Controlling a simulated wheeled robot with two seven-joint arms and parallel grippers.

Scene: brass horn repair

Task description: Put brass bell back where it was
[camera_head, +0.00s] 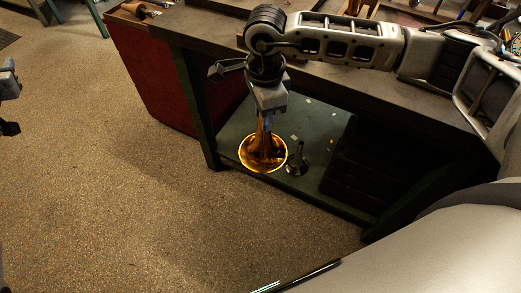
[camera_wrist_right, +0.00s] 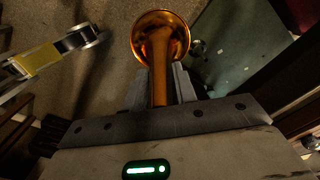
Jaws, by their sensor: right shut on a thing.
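The brass bell (camera_head: 262,152) hangs from my right gripper (camera_head: 268,112) with its flared mouth facing down and toward the head camera. It is off the floor, in front of the lower shelf's edge. In the right wrist view the bell (camera_wrist_right: 160,38) shows shiny and orange-gold, its narrow stem held between the two fingers of my right gripper (camera_wrist_right: 160,85). Part of my left arm's end, with my left gripper (camera_head: 8,128), shows at the left edge of the head view; its jaws are not clear.
A dark workbench (camera_head: 330,85) runs across the right, under my right arm. Its green lower shelf (camera_head: 232,128) carries a small flared metal piece (camera_head: 297,160) and small scraps. A dark red panel (camera_head: 150,75) stands at the bench's left. The speckled floor (camera_head: 90,190) is open at left.

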